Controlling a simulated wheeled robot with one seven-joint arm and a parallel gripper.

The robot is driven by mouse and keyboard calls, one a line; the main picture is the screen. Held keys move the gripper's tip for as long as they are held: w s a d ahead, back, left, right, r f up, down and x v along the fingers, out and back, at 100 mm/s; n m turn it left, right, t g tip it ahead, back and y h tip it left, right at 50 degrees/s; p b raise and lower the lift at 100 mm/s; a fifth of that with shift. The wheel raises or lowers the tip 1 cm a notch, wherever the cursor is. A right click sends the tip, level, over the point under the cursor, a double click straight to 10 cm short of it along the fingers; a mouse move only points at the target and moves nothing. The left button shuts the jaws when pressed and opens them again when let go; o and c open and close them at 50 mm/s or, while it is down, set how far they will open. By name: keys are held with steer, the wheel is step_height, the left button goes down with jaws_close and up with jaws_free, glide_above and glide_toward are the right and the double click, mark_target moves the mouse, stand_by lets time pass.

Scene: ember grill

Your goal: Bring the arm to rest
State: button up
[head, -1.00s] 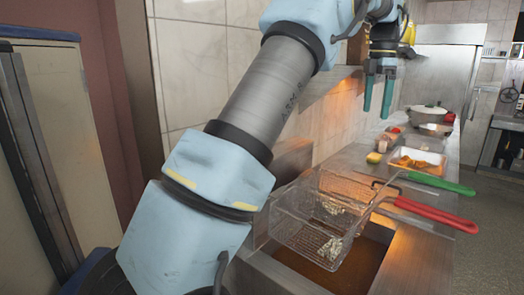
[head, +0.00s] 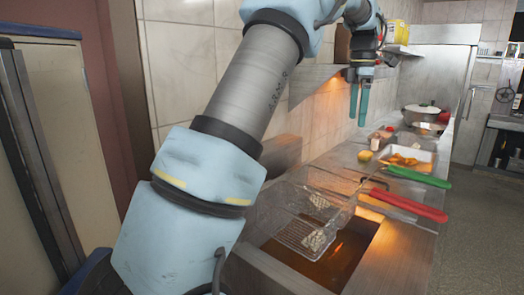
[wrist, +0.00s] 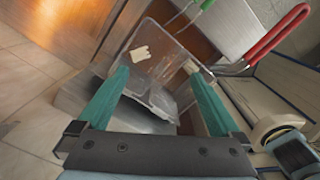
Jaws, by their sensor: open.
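My arm rises through the left and middle of the head view. My gripper (head: 358,105) hangs above the steel counter with its two green fingers pointing down. In the wrist view my gripper (wrist: 160,112) has its fingers spread apart with nothing held between them. A wire fryer basket (head: 300,210) lies below and nearer than the gripper, over the fryer well (head: 325,258). The basket (wrist: 155,70) also shows in the wrist view beyond the fingers, apart from them, with a pale piece in it.
A red handle (head: 408,206) and a green handle (head: 420,177) stick out over the counter's right edge. A white tray of food (head: 405,160), a yellow item (head: 365,156) and a lidded pot (head: 422,112) stand further back. A tiled wall and shelf (head: 318,75) are close on the left.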

steer(key=s+a+f+m+b, duration=0.1)
steer(key=s+a+f+m, duration=0.1)
steer(key=a+f+m, duration=0.5)
steer(key=s+a+f+m, duration=0.1)
steer(key=a+f, duration=0.3)
steer(key=a, duration=0.8)
steer(key=s+a+f+m, duration=0.5)
steer(key=s+a, duration=0.2)
steer(key=s, duration=0.1)
steer(key=s+a+f+m+t+b, duration=0.1)
steer(key=s+a+f+m, duration=0.4)
steer(key=s, duration=0.3)
steer(key=shift+a+f, duration=0.6)
steer(key=shift+a, duration=0.3)
